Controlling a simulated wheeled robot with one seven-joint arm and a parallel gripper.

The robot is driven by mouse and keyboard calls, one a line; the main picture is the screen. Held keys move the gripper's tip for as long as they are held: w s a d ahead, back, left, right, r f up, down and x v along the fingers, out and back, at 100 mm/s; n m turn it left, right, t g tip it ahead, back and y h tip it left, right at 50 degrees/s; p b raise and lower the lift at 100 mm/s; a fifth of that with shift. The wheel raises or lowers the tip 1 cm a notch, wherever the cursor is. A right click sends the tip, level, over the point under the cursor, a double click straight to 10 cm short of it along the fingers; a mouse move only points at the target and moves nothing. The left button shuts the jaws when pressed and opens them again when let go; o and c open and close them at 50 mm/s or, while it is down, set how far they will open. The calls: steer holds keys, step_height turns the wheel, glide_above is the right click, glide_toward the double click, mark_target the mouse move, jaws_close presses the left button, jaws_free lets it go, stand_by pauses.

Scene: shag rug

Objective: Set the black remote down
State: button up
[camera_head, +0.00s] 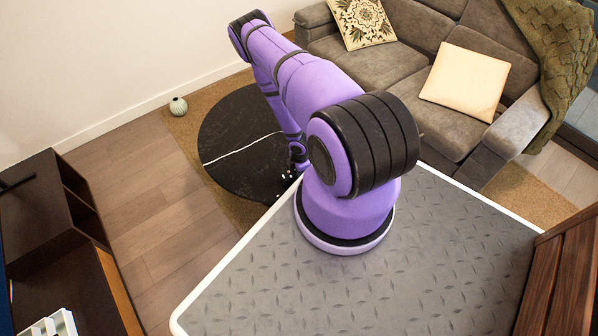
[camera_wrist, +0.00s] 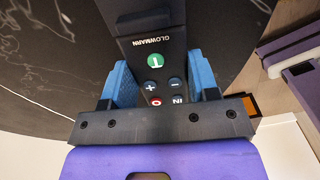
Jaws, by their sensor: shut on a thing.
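The black remote (camera_wrist: 155,52) shows in the wrist view, with a green button, several small buttons and white lettering. My gripper (camera_wrist: 160,78) has its blue fingers on either side of the remote and is shut on it. The remote's far part runs out of the top of the picture. Behind it is the round black table (camera_wrist: 50,65) with white veins, also in the head view (camera_head: 235,120). My arm reaches over this table in the head view and hides much of the gripper. I cannot tell whether the remote touches the tabletop.
A grey sofa (camera_head: 410,65) with cushions stands beyond the table. A dark cabinet (camera_head: 50,230) is at the left. The left part of the tabletop looks clear.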

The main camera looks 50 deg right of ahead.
steer(key=shift+f, duration=0.4)
steer(key=shift+f, duration=0.2)
steer(key=o, duration=1)
steer(key=shift+r, duration=0.1)
step_height(320, 180, up, 12)
steer(key=shift+r, duration=0.1)
